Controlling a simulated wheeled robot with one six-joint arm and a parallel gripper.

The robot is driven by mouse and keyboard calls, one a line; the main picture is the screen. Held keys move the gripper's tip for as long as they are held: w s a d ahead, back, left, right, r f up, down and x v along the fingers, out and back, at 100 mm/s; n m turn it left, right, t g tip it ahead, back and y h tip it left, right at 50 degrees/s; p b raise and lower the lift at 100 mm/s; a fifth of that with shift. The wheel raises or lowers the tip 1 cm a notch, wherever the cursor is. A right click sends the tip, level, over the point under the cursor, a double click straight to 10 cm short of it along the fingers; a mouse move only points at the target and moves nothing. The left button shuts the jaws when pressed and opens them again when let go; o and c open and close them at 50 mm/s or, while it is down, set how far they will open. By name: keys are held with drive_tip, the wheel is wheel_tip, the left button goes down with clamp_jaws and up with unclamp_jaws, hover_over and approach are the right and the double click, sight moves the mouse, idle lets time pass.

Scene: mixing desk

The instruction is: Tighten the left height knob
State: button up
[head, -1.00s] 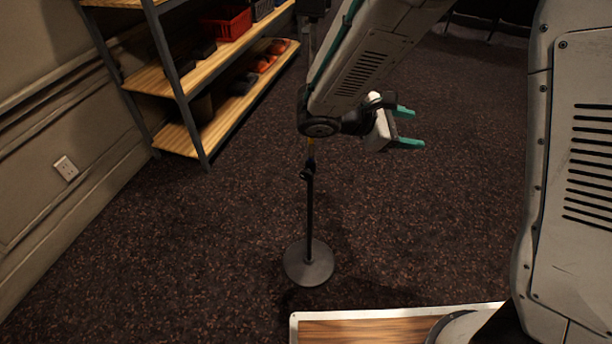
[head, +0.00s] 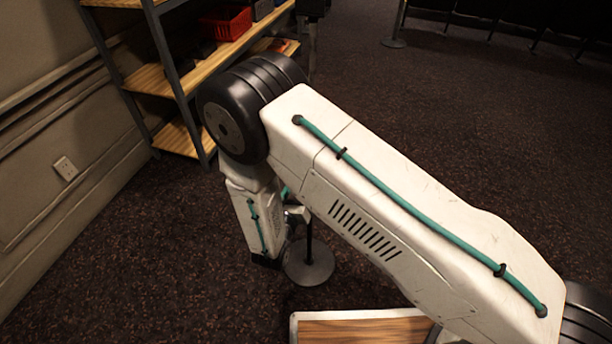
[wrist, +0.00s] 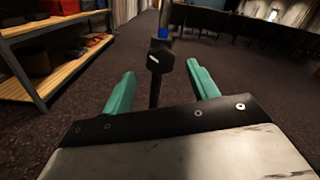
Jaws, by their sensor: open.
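A black knob (wrist: 160,60) with a pale mark sits on a thin dark upright stand pole (wrist: 154,92) in the wrist view. My gripper (wrist: 160,69) is open, with one teal finger on each side of the knob and pole. The knob shows beyond the fingertips or level with them; I cannot tell which, and no contact shows. In the head view my arm hides the knob and most of the gripper. Only the round grey stand base (head: 312,270) and a short piece of pole show below the arm.
A metal shelf with wooden boards (head: 150,79) and a red bin (head: 226,22) stands at the left, near the wall (head: 50,120). A wood-topped surface with a pale edge (head: 350,330) is at the front. Carpet (head: 520,130) is open at the right.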

drive_tip(key=x, duration=0.5)
drive_tip(key=shift+w, duration=0.2)
drive_tip(key=c, duration=1)
